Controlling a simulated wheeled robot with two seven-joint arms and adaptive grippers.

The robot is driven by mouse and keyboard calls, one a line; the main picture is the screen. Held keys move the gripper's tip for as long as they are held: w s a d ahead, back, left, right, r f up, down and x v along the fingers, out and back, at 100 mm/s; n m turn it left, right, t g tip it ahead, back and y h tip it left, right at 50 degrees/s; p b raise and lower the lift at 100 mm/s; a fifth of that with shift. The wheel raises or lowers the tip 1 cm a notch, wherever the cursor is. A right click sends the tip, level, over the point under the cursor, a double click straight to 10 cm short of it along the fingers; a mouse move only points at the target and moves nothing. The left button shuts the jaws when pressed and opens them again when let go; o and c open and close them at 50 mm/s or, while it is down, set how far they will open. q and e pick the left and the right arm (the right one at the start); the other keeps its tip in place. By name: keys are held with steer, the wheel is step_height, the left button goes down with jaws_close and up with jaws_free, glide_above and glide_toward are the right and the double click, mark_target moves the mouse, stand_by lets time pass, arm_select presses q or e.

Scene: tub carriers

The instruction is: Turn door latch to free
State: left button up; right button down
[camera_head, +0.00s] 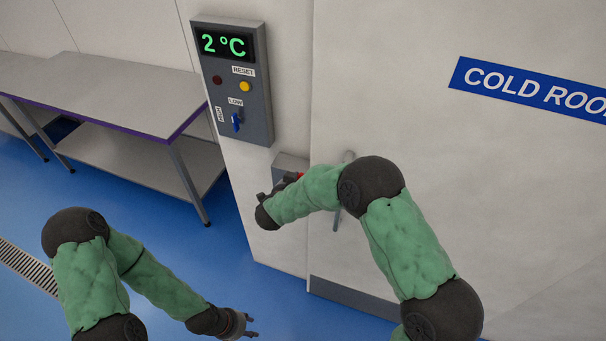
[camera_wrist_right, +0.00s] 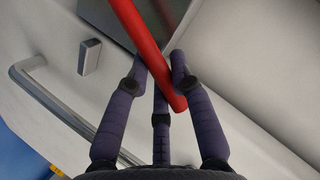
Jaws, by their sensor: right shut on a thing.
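The door latch is a red lever (camera_wrist_right: 140,35) that crosses the top middle of the right wrist view, in front of a grey metal box. In the head view only a bit of its red (camera_head: 300,175) shows beside the grey latch box (camera_head: 290,162); my right arm hides the rest. My right gripper (camera_wrist_right: 165,75) is shut on the red lever, with its dark fingers on both sides near the lever's lower end. My left gripper (camera_head: 249,326) is low in the head view, away from the door. Its fingers are apart and empty.
The white cold room door (camera_head: 500,190) has a vertical metal handle (camera_head: 337,221) close to my right forearm. A grey control panel (camera_head: 260,120) reading 2 °C is on the wall above the latch. A steel table (camera_head: 130,90) stands at left. Blue floor is open below.

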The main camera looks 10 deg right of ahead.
steer(key=a+n+p, duration=0.1)
steer(key=w+r+h+p, duration=0.1)
steer(key=p, duration=0.1)
steer(key=shift+a+r+n+g, duration=0.1)
steer(key=shift+a+n+g, duration=0.25)
steer(key=shift+n+g, duration=0.05)
steer(key=shift+w+a+n+g+h+p, duration=0.15)
steer(key=shift+w+a+n+h+p, duration=0.25)
steer(key=shift+a+n+p, duration=0.15)
steer(key=shift+w+a+n+g+h+p, duration=0.15)
steer(key=shift+w+a+n+h+p, duration=0.1)
steer(key=shift+a+n+h+p, duration=0.3)
steer(key=shift+d, duration=0.15)
steer(key=c, duration=1.3)
jaws_free()
steer(key=v, duration=1.2)
steer(key=shift+r, duration=0.1)
steer(key=shift+w, duration=0.1)
